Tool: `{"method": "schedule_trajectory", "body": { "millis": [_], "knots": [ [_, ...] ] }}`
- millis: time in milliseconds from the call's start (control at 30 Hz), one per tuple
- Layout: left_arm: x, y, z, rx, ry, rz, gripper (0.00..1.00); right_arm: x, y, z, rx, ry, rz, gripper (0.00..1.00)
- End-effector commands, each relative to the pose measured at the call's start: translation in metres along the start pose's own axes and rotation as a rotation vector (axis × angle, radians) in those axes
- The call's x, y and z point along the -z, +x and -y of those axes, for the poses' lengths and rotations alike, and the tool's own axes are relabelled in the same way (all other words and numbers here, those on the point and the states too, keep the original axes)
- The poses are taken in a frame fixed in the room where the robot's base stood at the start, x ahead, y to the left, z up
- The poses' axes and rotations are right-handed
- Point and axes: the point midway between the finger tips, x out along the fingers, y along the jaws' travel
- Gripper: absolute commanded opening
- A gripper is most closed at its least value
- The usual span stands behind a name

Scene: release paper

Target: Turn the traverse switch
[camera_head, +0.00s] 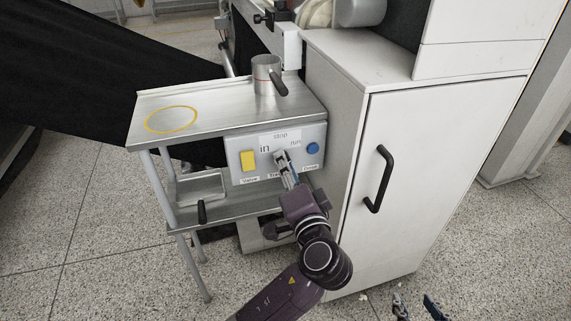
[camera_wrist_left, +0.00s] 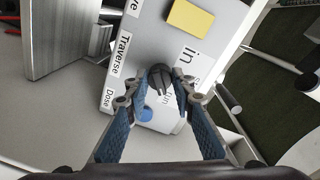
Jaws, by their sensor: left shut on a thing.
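The traverse switch (camera_wrist_left: 158,78) is a dark knob in the middle of a light grey control panel (camera_head: 234,145). In the wrist view it sits between the fingertips of my left gripper (camera_wrist_left: 155,92), which is shut on it. In the head view the left gripper (camera_head: 284,163) reaches the panel from below and hides most of the knob. The words "in", "stop" and "run" stand around it. The exact direction of the knob is hard to tell. My right gripper (camera_head: 416,304) shows only its two fingertips at the bottom edge, apart and empty.
A yellow button (camera_head: 248,161) and a blue button (camera_head: 313,149) flank the switch. A metal shelf (camera_head: 215,97) with a steel cup (camera_head: 264,72) is above the panel. A white cabinet (camera_head: 415,190) with a black handle (camera_head: 381,180) stands close on the right.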

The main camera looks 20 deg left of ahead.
Motion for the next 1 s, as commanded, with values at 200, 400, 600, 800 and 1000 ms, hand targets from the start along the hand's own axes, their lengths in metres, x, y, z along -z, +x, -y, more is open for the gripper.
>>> {"method": "schedule_trajectory", "body": {
  "millis": [200, 400, 600, 800, 1000],
  "knots": [
    [0.0, 0.0, -0.001, -0.001, 0.004, 0.0, 0.0, -0.001, 0.0, 0.0, -0.001, 0.0, 0.004, 0.4],
    [0.0, 0.0, -0.001, -0.001, 0.004, 0.0, 0.31, -0.001, 0.0, 0.0, -0.001, 0.0, 0.003, 0.4],
    [0.0, 0.0, 0.0, -0.001, 0.002, 0.0, 0.41, -0.001, 0.0, -0.001, -0.001, 0.0, 0.003, 0.4],
    [0.0, -0.002, 0.0, -0.001, 0.002, 0.0, 0.41, 0.0, 0.0, 0.001, 0.001, 0.0, 0.001, 0.4],
    [0.0, -0.028, -0.001, -0.005, 0.0, 0.0, 0.41, -0.001, 0.0, 0.0, 0.001, 0.0, 0.002, 0.4]
  ]
}}
